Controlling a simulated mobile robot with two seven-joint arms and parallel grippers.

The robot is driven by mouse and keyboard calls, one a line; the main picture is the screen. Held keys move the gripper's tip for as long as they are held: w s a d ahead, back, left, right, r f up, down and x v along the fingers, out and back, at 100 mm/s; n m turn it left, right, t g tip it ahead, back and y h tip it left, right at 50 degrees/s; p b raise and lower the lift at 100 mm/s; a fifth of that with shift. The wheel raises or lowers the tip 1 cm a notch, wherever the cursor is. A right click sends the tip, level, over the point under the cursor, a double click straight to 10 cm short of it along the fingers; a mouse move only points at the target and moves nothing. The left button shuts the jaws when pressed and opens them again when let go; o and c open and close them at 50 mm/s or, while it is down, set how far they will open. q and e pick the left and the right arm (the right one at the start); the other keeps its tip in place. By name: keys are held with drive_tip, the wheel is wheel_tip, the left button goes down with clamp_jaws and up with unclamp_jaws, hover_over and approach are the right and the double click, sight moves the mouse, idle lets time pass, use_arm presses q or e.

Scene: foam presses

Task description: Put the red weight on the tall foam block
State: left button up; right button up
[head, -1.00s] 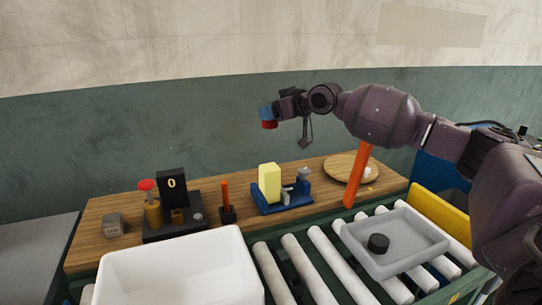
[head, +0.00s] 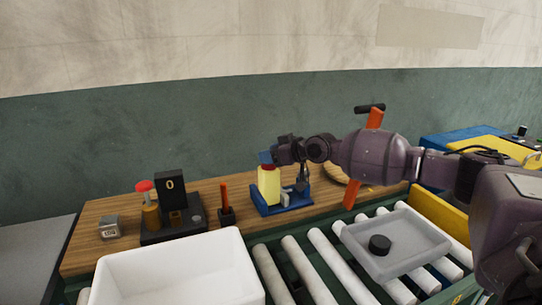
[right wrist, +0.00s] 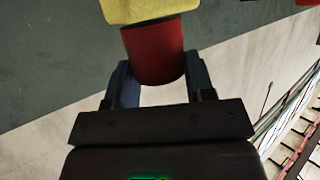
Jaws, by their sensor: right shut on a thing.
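The tall foam block (head: 268,188) is pale yellow and stands upright in a blue press (head: 285,207) on the wooden bench. My right gripper (head: 267,158) is at the top of the block, its blue fingers shut on the red weight. In the right wrist view the red weight (right wrist: 153,52) sits between the two fingers (right wrist: 157,68), its end against or very close to the yellow foam (right wrist: 140,9). I cannot tell whether the block bears it. In the head view the fingers hide most of the weight. My left gripper is not in view.
A display device (head: 172,205) and a small grey weight (head: 110,227) stand left on the bench. A white bin (head: 180,275) is in front. A grey tray (head: 425,262) with a black disc (head: 379,245) lies on rollers. An orange post (head: 360,165) stands near my right arm.

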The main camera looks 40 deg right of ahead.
idle(0.3)
drive_tip(key=o, duration=0.9)
drive_tip(key=shift+f, duration=0.25)
drive_tip(key=shift+c, duration=0.2)
drive_tip(key=o, duration=0.4)
drive_tip(key=shift+r, duration=0.1)
drive_tip(key=shift+o, duration=0.2)
drive_tip(key=shift+r, duration=0.1)
drive_tip(key=p+v, duration=0.1)
drive_tip(key=v, duration=1.1)
